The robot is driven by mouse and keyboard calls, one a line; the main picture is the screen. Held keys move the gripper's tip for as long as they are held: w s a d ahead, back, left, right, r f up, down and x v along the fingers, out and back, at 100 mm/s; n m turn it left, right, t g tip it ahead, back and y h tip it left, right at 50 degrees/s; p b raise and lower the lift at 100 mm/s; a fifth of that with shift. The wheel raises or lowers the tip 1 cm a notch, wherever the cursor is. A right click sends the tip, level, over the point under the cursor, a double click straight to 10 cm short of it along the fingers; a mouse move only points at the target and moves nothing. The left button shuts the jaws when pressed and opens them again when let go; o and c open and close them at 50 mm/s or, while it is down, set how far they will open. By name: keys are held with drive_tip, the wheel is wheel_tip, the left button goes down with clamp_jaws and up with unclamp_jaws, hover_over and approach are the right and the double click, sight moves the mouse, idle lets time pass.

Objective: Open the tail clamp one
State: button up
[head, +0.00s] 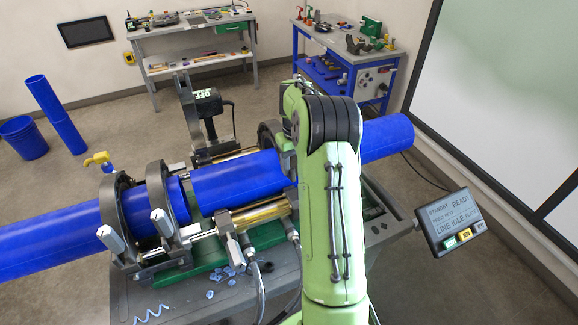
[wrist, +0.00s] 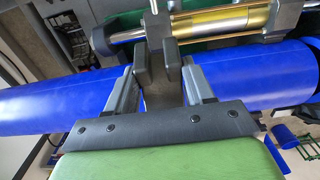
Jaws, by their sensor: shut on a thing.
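In the wrist view my gripper (wrist: 158,68) is shut on a dark grey clamp (wrist: 159,92) that passes over the blue pipe (wrist: 245,77). One finger is on each side of the clamp. I take this to be tail clamp one, though no label shows. In the head view my green arm hides my gripper and most of the right-hand clamping. Only a dark curved clamp edge (head: 268,136) shows left of the arm. The right blue pipe (head: 240,178) runs behind my arm and out at the right.
Two dark clamp rings (head: 117,205) with light handles hold the left blue pipe (head: 50,238). A gold cylinder (head: 262,213) lies along the cart (head: 170,302). A control screen (head: 452,220) stands right of the cart. Workbenches (head: 195,45) stand at the back. Open floor lies behind the cart.

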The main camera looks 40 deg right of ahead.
drive_tip(key=shift+w+r, duration=0.15)
drive_tip(key=shift+r, duration=0.05)
drive_tip(key=shift+w+d+r, duration=0.15)
drive_tip(key=shift+w+r, duration=0.25)
drive_tip(key=shift+r, duration=0.35)
drive_tip(key=shift+w+d+r, duration=0.15)
drive_tip(key=shift+w+r, duration=0.3)
drive_tip(key=shift+r, duration=0.25)
drive_tip(key=shift+w+d+r, duration=0.15)
drive_tip(key=shift+w+r, duration=0.25)
drive_tip(key=shift+r, duration=0.35)
drive_tip(key=shift+c, duration=0.4)
drive_tip(key=shift+w+d+r, duration=0.25)
drive_tip(key=shift+w+r, duration=0.55)
drive_tip(key=shift+r, duration=0.15)
drive_tip(key=shift+w+d+r, duration=0.2)
drive_tip(key=shift+w+r, duration=0.6)
drive_tip(key=shift+r, duration=0.15)
